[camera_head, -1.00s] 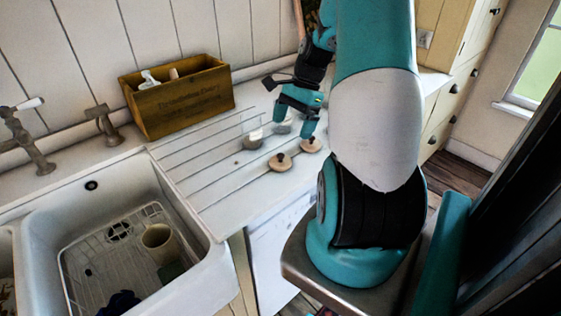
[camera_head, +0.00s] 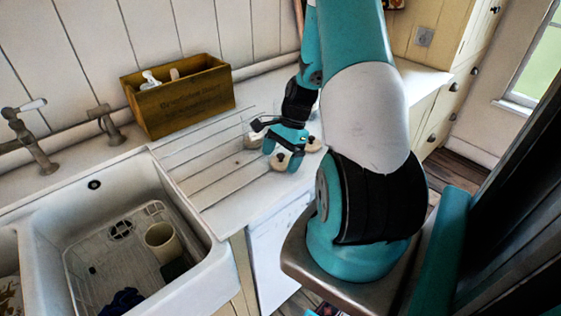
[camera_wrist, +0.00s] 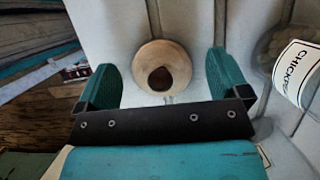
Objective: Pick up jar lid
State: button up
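A round, light wooden jar lid (camera_wrist: 146,56) with a dark knob lies on the white counter in the wrist view. It shows between the two teal fingers of my gripper (camera_wrist: 162,72), with a gap on each side. My gripper (camera_head: 285,160) is open and empty, pointing down over the lid (camera_head: 276,166), which it partly hides in the head view. I cannot tell how far the fingertips are above the counter.
A glass jar with a white label (camera_wrist: 299,75) stands close to the right finger in the wrist view. A wooden box (camera_head: 180,100) stands at the back wall. A white sink (camera_head: 195,272) with a cup (camera_head: 161,243) lies to the left. The grooved counter (camera_head: 215,175) between is clear.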

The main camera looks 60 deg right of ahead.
jog(key=c, duration=0.9)
jog(key=shift+c, duration=0.2)
